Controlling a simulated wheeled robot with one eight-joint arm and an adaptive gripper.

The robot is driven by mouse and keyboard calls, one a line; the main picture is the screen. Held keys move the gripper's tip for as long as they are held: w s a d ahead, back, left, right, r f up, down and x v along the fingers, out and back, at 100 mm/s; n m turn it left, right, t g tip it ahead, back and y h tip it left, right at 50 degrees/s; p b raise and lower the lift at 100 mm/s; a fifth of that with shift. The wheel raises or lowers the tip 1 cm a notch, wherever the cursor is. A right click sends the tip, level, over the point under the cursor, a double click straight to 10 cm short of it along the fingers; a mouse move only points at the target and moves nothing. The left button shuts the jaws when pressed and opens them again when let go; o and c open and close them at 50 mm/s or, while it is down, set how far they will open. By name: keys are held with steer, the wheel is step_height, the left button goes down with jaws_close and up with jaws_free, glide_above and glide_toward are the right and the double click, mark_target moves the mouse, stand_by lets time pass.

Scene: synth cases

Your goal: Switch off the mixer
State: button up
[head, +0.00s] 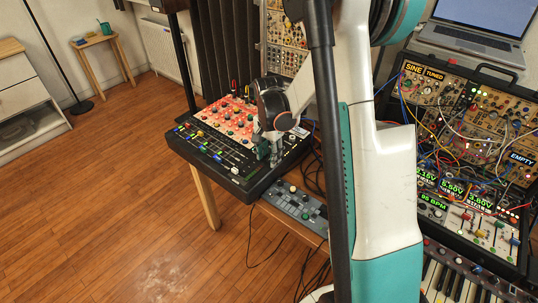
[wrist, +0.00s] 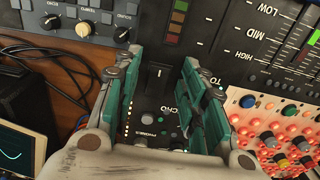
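The mixer (head: 208,152) is a black desk with a red-lit panel of coloured knobs and a row of faders, on a wooden table. My gripper (head: 270,155) is over its right end. In the wrist view my gripper (wrist: 163,62) is open, its two green-sided fingers apart over the mixer's black panel (wrist: 222,45). A small black switch or slider (wrist: 158,76) shows between the fingers, with nothing held. Its position is unclear, and I cannot tell whether the fingertips touch the panel. Lit knobs (wrist: 268,128) show at the right.
A grey knobbed controller (head: 297,205) lies just in front of the mixer. Cables hang beside it. A modular synth rack (head: 470,120), a laptop (head: 470,38) and a keyboard (head: 455,280) stand at the right. The wooden floor at left is open.

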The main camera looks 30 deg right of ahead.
jaws_close()
steer(key=shift+w+d+g+y, duration=0.1)
steer(key=shift+d+g+y, duration=0.25)
steer(key=shift+y, duration=0.45)
steer(key=shift+r+y, duration=0.1)
steer(key=shift+y, duration=0.5)
jaws_free()
steer(key=shift+r, duration=0.15)
